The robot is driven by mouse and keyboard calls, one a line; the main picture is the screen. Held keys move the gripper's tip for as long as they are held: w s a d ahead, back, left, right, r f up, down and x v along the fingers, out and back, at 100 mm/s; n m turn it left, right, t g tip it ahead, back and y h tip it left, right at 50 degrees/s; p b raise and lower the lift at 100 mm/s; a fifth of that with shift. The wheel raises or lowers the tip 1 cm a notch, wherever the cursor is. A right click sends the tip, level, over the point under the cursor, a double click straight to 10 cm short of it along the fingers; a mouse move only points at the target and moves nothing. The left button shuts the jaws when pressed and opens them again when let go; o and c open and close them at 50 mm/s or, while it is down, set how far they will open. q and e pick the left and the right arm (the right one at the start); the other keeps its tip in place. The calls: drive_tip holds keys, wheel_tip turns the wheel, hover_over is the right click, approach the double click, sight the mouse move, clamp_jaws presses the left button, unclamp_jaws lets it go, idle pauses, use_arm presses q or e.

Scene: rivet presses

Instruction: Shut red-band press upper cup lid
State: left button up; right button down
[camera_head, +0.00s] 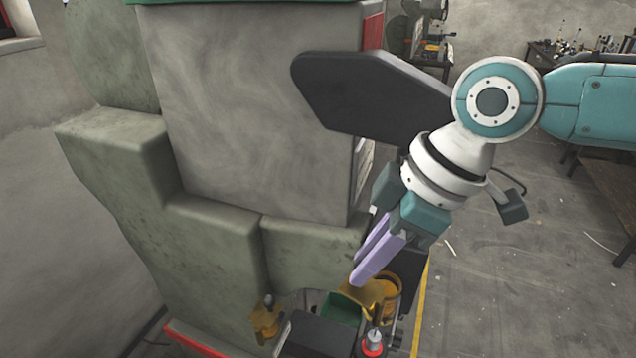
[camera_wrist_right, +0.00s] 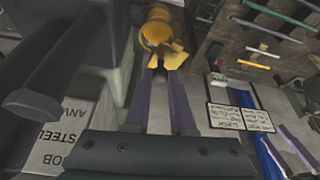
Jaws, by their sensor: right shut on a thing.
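The press (camera_head: 260,110) is a large grey-green machine with a red strip (camera_head: 372,38) on its upper right edge. A yellow cup (camera_head: 386,292) sits low on its front right side, above a green part. It also shows as a round yellow body (camera_wrist_right: 156,32) at the top of the right wrist view. My right gripper (camera_head: 362,272) points down at the cup with its purple fingers close together. In the right wrist view its fingertips (camera_wrist_right: 163,76) meet at a yellow flap, the lid (camera_wrist_right: 172,56). The lid stands out from the cup at an angle. My left gripper is out of view.
A brass fitting (camera_head: 265,318) and a red-based knob (camera_head: 372,342) stand near the cup at the bottom. A yellow floor line (camera_head: 421,305) runs beside the press. Open floor (camera_head: 530,270) lies to the right, with a workbench (camera_head: 605,190) beyond.

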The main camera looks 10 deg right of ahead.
drive_tip(key=m+p, duration=0.1)
drive_tip(key=m, duration=0.1)
drive_tip(key=m+t+h+p, duration=0.1)
drive_tip(key=p, duration=0.1)
drive_tip(key=d+m+p, duration=0.1)
drive_tip(key=m+p, duration=0.1)
drive_tip(key=shift+w+d+r+m+t, duration=0.1)
drive_tip(key=shift+r+m+t, duration=0.2)
drive_tip(key=m+p, duration=0.1)
drive_tip(key=m+h+p, duration=0.1)
drive_tip(key=shift+d+m, duration=0.3)
drive_tip(key=m, duration=0.1)
drive_tip(key=m+h+p, duration=0.1)
drive_tip(key=m+p, duration=0.1)
drive_tip(key=shift+s+d+f+m+t+h, duration=0.15)
drive_tip(key=shift+s+d+m+t+h, duration=0.15)
drive_tip(key=shift+d+t, duration=0.1)
drive_tip(key=shift+s+d+f+m+h+p, duration=0.1)
drive_tip(key=shift+d+m+h+p, duration=0.2)
drive_tip(key=shift+m, duration=0.5)
drive_tip(key=shift+s+d+m+h+p, duration=0.1)
drive_tip(key=shift+m+h+p, duration=0.2)
drive_tip(key=shift+m+p, duration=0.35)
drive_tip(key=c, duration=0.8)
unclamp_jaws()
drive_tip(key=shift+o, duration=0.2)
